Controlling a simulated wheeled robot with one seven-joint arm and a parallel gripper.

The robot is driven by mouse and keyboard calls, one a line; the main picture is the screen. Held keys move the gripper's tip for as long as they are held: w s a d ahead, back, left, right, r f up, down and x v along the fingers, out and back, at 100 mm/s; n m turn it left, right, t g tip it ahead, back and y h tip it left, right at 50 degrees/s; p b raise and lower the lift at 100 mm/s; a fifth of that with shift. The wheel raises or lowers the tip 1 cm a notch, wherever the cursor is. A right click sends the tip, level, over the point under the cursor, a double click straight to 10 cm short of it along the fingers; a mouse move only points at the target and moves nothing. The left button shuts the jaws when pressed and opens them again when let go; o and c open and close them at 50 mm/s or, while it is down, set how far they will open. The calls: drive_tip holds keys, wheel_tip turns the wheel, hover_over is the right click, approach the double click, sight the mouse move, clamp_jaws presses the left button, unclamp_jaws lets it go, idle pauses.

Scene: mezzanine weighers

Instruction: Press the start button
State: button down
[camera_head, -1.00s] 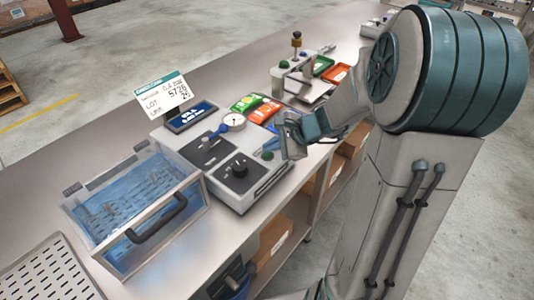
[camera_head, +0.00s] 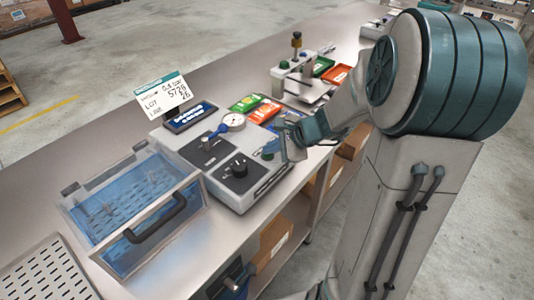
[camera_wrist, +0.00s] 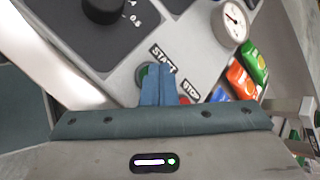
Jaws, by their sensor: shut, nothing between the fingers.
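The start button is green (camera_wrist: 142,78) and sits below the START label (camera_wrist: 162,57) on the grey machine (camera_head: 232,197). In the wrist view the blue fingers of my gripper (camera_wrist: 158,70) are together and cover most of the button. They are over it or on it; I cannot tell whether they touch. The red stop button (camera_wrist: 184,99) shows just to the right of the fingers. In the head view my gripper (camera_head: 270,149) is at the machine's right front corner, and the start button is largely hidden there.
A black knob (camera_head: 239,168) and a round gauge (camera_head: 233,122) stand on the machine. A clear tank with a handle (camera_head: 152,222) is to its left. Green and orange packets (camera_head: 264,112) lie behind. A perforated tray (camera_head: 45,272) is at the lower left.

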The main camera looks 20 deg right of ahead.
sight(271, 156)
drive_tip(key=shift+r, duration=0.1)
drive_tip(key=shift+r+p, duration=0.6)
drive_tip(key=shift+r, duration=0.15)
wheel_tip(271, 156, up, 5)
drive_tip(key=p, duration=0.4)
drive_tip(key=shift+a, duration=0.1)
idle(0.6)
drive_tip(key=s+r+n+g+h, duration=0.1)
drive_tip(key=s+r+n+h, duration=0.1)
drive_tip(key=s+n, duration=0.6)
drive_tip(key=s+r+n+g+h, duration=0.2)
drive_tip(key=s+n+h, duration=0.2)
drive_tip(key=s+n, duration=0.5)
drive_tip(key=s+a, duration=0.1)
drive_tip(key=s, duration=0.2)
drive_tip(key=shift+s+r+n+h, duration=0.3)
drive_tip(key=shift+s+h, duration=0.05)
drive_tip(key=shift+h, duration=0.05)
